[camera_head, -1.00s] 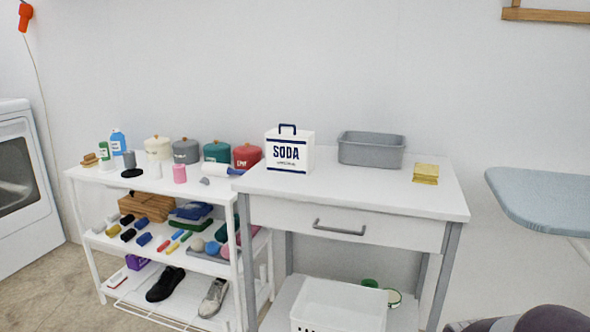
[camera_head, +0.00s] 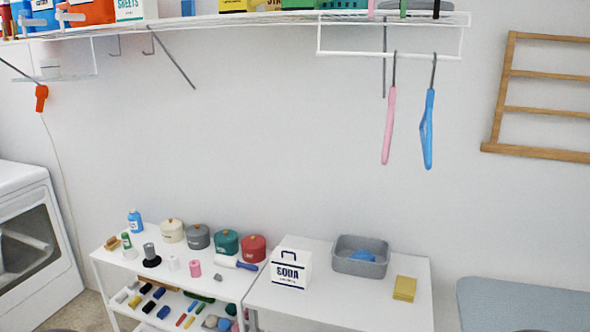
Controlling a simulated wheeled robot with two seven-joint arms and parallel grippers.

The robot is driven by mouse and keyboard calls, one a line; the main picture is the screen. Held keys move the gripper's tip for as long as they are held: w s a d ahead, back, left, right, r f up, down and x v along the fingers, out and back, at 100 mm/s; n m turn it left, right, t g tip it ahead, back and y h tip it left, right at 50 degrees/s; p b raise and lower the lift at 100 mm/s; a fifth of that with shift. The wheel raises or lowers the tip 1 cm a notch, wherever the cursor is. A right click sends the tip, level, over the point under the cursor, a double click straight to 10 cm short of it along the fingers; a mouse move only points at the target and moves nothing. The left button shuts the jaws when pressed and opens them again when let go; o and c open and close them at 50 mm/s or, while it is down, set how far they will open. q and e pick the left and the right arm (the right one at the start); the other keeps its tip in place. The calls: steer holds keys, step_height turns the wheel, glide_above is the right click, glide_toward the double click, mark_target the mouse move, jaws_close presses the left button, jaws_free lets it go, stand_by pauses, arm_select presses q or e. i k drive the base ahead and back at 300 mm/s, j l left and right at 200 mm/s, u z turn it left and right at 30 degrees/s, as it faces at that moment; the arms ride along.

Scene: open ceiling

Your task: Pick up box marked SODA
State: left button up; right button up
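The white box marked SODA (camera_head: 291,272) stands upright on the left part of the white table (camera_head: 345,309). It has dark blue lettering, dark stripes and a dark blue handle on top. Neither of my grippers shows in the head view, and nothing is seen touching the box.
A grey tub (camera_head: 360,262) with something blue inside stands right of the box, and yellow sponges or cloths (camera_head: 404,288) lie further right. A white shelf rack (camera_head: 130,283) with canisters and bottles adjoins on the left. A wall shelf (camera_head: 240,21) with hangers is above. An ironing board (camera_head: 520,303) is at right.

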mark_target(297, 277)
steer(key=i+j+z, duration=0.15)
steer(key=i+z, duration=0.2)
steer(key=i, duration=0.2)
steer(key=i+j+z, duration=0.35)
steer(key=i, duration=0.15)
steer(key=i+j+z, duration=0.35)
steer(key=i, duration=0.15)
